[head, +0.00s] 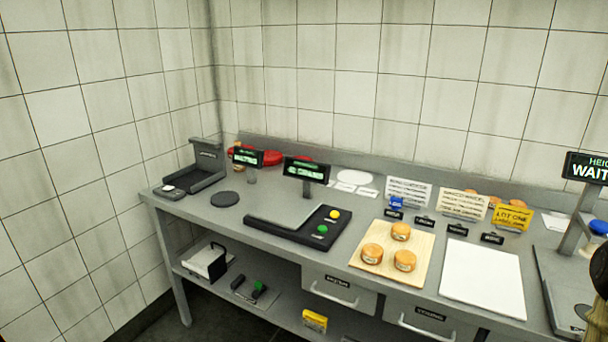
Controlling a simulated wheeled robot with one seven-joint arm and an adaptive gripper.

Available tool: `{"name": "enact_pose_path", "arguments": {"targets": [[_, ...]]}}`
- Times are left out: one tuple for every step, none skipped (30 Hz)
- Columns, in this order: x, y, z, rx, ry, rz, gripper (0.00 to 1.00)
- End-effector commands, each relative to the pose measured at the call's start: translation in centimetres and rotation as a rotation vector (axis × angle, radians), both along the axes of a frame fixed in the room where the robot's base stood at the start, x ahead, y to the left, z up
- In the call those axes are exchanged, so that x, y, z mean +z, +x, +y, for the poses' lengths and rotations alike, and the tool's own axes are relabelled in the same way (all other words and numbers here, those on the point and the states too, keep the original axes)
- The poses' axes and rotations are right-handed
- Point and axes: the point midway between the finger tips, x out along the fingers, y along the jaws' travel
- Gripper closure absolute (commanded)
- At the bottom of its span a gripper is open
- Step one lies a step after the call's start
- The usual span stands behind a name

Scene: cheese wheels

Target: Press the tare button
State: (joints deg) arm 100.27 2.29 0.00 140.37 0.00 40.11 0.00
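A scale with a grey plate (284,208) and a dark base (292,235) stands on the bench, left of the middle. On the right end of its base are a yellow button (334,214) and a green button (322,229). Each has a small label that is too small to read, so I cannot tell which is tare. A dark display (306,170) with green text stands behind the plate. The plate looks empty. My gripper is not clearly in view; a dark shape cut off at the right edge cannot be identified.
Several orange cheese wheels sit on a wooden board (418,270) right of the scale, beside a white sheet (482,279). A height gauge display (587,167) stands at the far right. A black disc (225,199) lies left of the scale. Drawers (340,290) are below.

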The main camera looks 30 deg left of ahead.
Motion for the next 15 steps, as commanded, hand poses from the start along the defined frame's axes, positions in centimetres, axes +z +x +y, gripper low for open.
{"name": "enact_pose_path", "arguments": {"targets": [[0.0,0.0,0.0,0.0,0.0,0.0,0.6],[0.0,0.0,0.0,0.0,0.0,0.0,0.6],[0.0,-0.01,0.0,0.0,0.0,0.0,0.6],[0.0,-0.01,0.0,0.0,0.0,0.0,0.6],[0.0,0.0,0.0,0.0,0.0,0.0,0.65],[0.0,0.0,0.0,0.0,0.0,0.0,0.73],[0.0,0.0,0.0,0.0,0.0,0.0,0.78],[0.0,0.0,0.0,0.0,0.0,0.0,0.84],[0.0,0.0,0.0,0.0,0.0,0.0,0.91],[0.0,0.0,0.0,0.0,0.0,0.0,0.96],[0.0,0.0,0.0,0.0,0.0,0.0,1.0],[0.0,0.0,0.0,0.0,0.0,0.0,1.0],[0.0,0.0,0.0,0.0,0.0,0.0,1.0],[0.0,0.0,0.0,0.0,0.0,0.0,1.0],[0.0,0.0,0.0,0.0,0.0,0.0,1.0]]}}
